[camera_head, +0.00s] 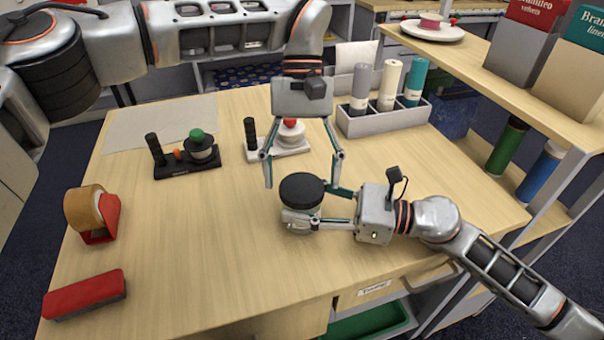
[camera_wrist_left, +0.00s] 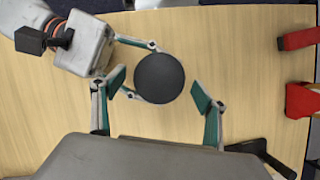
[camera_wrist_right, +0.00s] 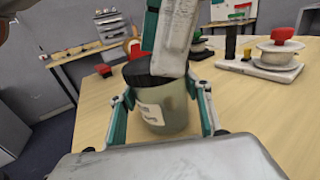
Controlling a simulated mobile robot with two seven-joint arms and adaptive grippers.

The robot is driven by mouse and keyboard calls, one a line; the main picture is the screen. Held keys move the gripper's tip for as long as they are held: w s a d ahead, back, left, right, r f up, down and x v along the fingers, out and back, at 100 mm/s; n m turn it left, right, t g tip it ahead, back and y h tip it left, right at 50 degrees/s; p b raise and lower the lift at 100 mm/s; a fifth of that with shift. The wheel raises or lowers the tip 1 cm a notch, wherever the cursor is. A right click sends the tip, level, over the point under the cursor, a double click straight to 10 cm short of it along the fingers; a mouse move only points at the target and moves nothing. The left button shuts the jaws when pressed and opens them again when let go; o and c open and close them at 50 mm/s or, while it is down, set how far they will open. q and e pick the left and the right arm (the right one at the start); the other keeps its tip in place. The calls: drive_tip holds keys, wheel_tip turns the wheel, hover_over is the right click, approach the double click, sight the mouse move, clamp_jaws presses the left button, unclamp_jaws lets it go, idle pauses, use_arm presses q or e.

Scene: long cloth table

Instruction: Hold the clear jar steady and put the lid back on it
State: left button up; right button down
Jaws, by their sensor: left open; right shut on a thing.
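The clear jar (camera_head: 299,228) stands on the table near its front edge; the right wrist view shows it greyish with a pale label (camera_wrist_right: 152,114). The round black lid (camera_head: 301,188) rests on top of the jar's mouth, also seen from above in the left wrist view (camera_wrist_left: 160,76). I cannot tell whether it is fully seated. My right gripper (camera_head: 312,208) is shut on the jar's sides from the right. My left gripper (camera_head: 302,182) points down over the jar, open, its fingers on either side of the lid with gaps visible. One left finger hides part of the lid in the right wrist view.

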use_arm(q)
wheel_tip(320, 180, up, 4)
drive_tip(key=shift+r, duration=0.15)
idle(0.4)
